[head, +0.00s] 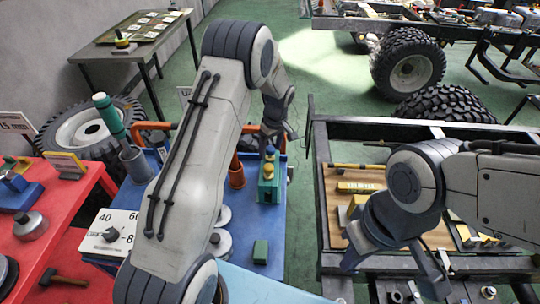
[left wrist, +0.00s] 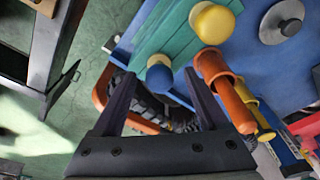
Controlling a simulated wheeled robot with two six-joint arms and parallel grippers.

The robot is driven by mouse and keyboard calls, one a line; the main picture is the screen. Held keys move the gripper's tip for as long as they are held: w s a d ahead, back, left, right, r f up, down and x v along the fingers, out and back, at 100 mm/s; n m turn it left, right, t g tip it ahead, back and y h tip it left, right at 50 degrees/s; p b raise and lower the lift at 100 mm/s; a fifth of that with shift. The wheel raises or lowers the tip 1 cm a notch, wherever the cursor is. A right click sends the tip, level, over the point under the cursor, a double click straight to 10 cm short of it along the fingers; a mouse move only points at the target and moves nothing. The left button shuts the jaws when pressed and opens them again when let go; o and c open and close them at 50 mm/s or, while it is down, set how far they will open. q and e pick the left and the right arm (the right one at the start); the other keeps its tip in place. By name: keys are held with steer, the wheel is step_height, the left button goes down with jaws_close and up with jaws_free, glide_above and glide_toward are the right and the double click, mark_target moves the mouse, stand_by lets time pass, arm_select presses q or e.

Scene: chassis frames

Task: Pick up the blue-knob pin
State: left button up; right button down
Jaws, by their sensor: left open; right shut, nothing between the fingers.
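A teal-green block (left wrist: 175,35) carries round-knobbed pins. In the head view my left gripper (head: 272,128) is above the block's far end. My right gripper (head: 352,262) is shut and empty over the chassis frame.
Orange cups (left wrist: 215,72) stand close beside the block. A blue bench (head: 262,222) holds a small green block (head: 260,251) and grey discs. A red table (head: 60,235) is at left. The dark chassis frame (head: 318,190) is at right. Green floor lies behind.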

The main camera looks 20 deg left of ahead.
arm_select(q)
steer(key=shift+w+f, duration=0.1)
steer(key=shift+f, duration=0.85)
steer(key=shift+a, duration=0.1)
steer(key=shift+c, duration=0.3)
jaws_close()
steer(key=shift+r, duration=0.1)
